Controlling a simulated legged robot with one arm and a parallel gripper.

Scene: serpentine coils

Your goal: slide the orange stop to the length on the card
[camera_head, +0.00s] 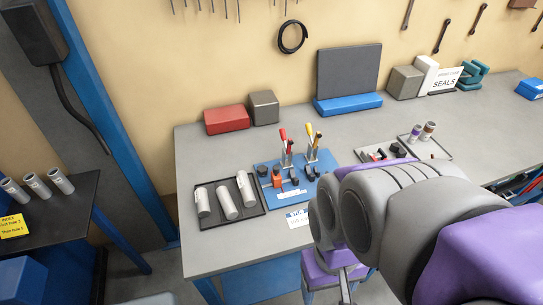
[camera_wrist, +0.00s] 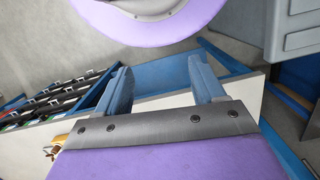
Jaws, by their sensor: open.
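A small orange block, which looks like the stop (camera_head: 277,177), sits on a blue base plate (camera_head: 262,168) on the grey bench in the head view. Its scale is too small to read. A white card with blue print (camera_head: 297,217) lies at the bench's front edge, partly behind my arm; its writing is unreadable. My gripper (camera_wrist: 160,82) is open and empty in the wrist view, its two blue-grey fingers well apart. Neither stop nor card can be made out there. My gripper is away from the stop, near the bench's front side.
A dark tray (camera_head: 263,211) with several pale cylinders stands left of the blue plate. Upright tools with red and yellow handles (camera_head: 311,142) rise behind the stop. Another tray (camera_head: 442,153) lies to the right. A side table (camera_head: 70,205) stands at left. My arm covers the front right.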

